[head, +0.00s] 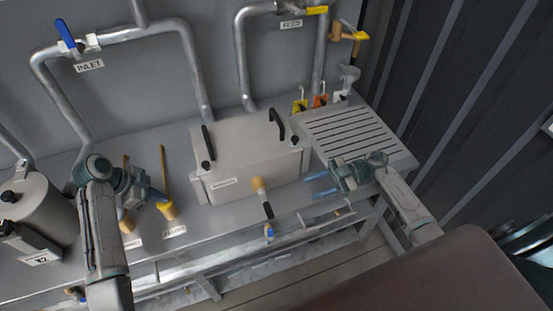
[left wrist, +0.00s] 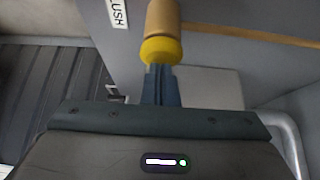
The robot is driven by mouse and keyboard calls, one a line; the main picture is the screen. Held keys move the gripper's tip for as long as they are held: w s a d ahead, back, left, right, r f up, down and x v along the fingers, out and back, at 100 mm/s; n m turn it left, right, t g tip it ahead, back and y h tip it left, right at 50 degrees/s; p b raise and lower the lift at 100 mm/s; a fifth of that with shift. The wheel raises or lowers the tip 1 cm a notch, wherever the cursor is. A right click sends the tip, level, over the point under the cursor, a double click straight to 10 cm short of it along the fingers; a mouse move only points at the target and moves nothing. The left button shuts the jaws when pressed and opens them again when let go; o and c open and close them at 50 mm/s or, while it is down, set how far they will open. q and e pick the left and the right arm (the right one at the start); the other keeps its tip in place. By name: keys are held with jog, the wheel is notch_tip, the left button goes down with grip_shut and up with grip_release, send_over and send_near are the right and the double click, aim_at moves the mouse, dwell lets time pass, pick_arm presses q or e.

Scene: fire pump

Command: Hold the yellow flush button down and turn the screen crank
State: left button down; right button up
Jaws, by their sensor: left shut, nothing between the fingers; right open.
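The yellow flush button (head: 169,211) stands at the bench's front beside a FLUSH label. In the left wrist view the yellow cap (left wrist: 161,51) sits on a tan cylinder. My left gripper (head: 163,203) is shut and empty, its fingertips (left wrist: 160,72) at the yellow cap and seeming to touch it; whether the button is pressed in, I cannot tell. The crank, with a tan knob (head: 258,184) and a dark arm, is at the front of the grey box (head: 232,165). My right gripper (head: 322,184) is open and empty, right of the crank and apart from it.
A slatted drain tray (head: 355,130) lies at the right, behind my right gripper. A grey cylinder (head: 35,215) stands at the far left. Pipes with a blue-handled inlet valve (head: 66,36) run along the back wall. The bench front between the button and crank is clear.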

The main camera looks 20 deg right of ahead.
jog(key=shift+w+d+r+m+g, duration=0.1)
jog(key=shift+d+m+g, duration=0.1)
jog(key=shift+m+g, duration=0.2)
